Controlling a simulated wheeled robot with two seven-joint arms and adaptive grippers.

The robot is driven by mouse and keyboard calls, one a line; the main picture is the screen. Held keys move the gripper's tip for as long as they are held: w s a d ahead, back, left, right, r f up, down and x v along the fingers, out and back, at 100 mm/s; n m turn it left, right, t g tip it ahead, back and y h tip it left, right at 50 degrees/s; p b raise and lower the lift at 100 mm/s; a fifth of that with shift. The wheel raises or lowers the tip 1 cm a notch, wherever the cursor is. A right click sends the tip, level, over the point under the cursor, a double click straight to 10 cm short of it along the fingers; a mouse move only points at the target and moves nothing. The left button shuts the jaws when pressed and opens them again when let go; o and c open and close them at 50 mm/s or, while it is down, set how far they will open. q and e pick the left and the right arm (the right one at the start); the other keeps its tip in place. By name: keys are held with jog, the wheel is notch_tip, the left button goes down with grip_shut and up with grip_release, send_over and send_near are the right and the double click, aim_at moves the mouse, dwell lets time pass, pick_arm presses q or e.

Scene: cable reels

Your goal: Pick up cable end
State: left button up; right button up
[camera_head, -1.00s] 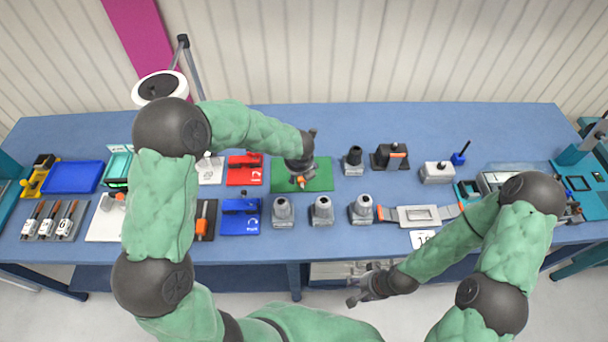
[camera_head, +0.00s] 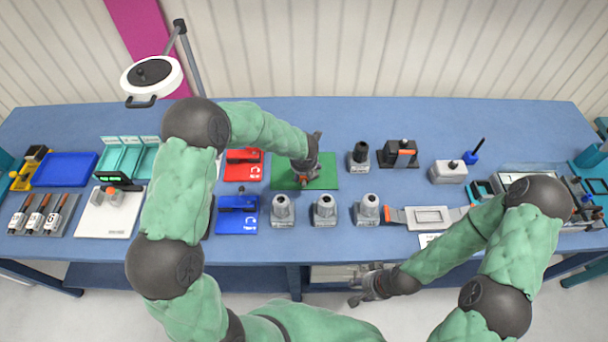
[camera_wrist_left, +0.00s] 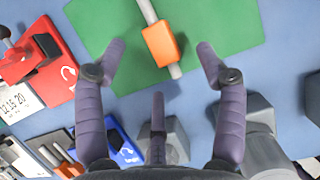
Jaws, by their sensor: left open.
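A grey cable end with an orange block (camera_wrist_left: 159,45) lies over the green mat (camera_wrist_left: 225,22) in the left wrist view. My left gripper (camera_wrist_left: 159,62) is open there, with a finger on each side of the orange block and apart from it. In the head view my left gripper (camera_head: 304,172) hangs over the green mat (camera_head: 325,180) and hides most of the cable end. My right gripper (camera_head: 358,285) is in front of the table's front edge, fingers spread and empty.
Grey connector blocks (camera_head: 324,211) stand in a row in front of the mat. A red holder (camera_head: 243,168) and a blue holder (camera_head: 237,216) are to its left. A dark-topped grey post (camera_head: 359,158) stands right of the mat. The blue table (camera_head: 400,118) is clear behind.

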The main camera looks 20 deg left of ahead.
pick_arm(q)
jog(key=x, duration=0.4)
jog(key=shift+s+a+f+b, duration=0.15)
jog(key=shift+a+b, duration=0.1)
jog(key=shift+b, duration=0.15)
jog(key=shift+w+f, duration=0.25)
jog(key=shift+f, duration=0.05)
jog(key=c, duration=1.4)
